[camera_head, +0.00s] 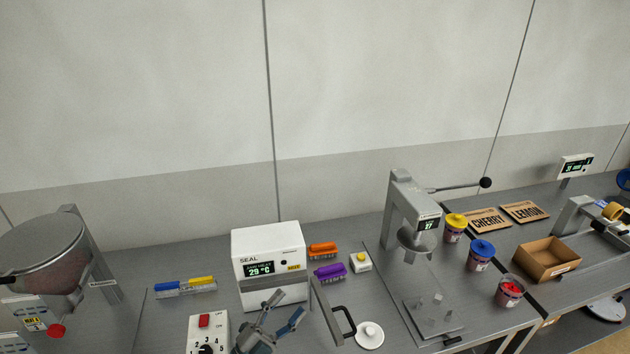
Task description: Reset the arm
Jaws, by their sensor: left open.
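My left gripper (283,322) shows at the bottom middle of the head view, with its fingers spread open and nothing between them. It is in front of the white SEAL box (268,250), whose display reads 29 °C. A grey bar with a black handle (343,322) stands just right of the gripper. My right gripper is not in view. Most of my left arm is below the picture's lower edge.
A round drum machine (42,255) stands at the left. A white control box (207,332) is left of the gripper. A lever press (402,215), lidded jars (480,254) and an open cardboard box (547,259) stand to the right. Brushes (330,272) lie beside the SEAL box.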

